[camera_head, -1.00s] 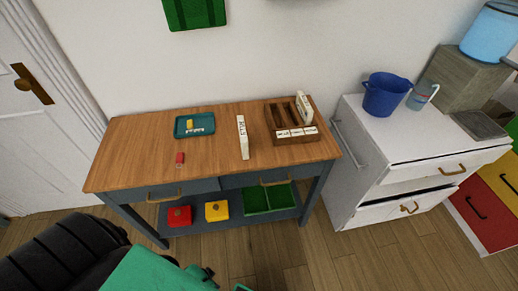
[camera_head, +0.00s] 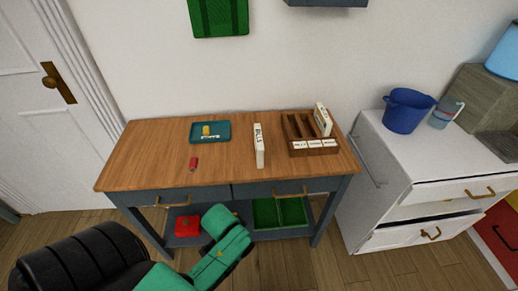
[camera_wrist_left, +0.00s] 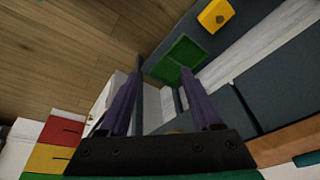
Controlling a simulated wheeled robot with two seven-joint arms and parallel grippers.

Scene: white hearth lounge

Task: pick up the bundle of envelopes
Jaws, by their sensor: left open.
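A white bundle of envelopes (camera_head: 259,146) with dark lettering that looks like "BILLS" stands upright on the wooden tabletop (camera_head: 150,165), near its middle. Another white lettered bundle (camera_head: 323,119) stands in the brown compartment box (camera_head: 315,151) to its right. My left arm reaches up in front of the table in the head view; its fingers are not clear there. In the left wrist view my left gripper (camera_wrist_left: 161,70) is open and empty, its two purple fingers apart. The bundle does not show in that view. My right gripper is out of view.
A teal tray (camera_head: 196,138) with a small yellow item and a red item (camera_head: 194,164) lie left of the bundle. Below is a shelf with a green bin (camera_head: 290,212) and red box (camera_head: 187,227). A white cabinet (camera_head: 400,180) with an open drawer stands right.

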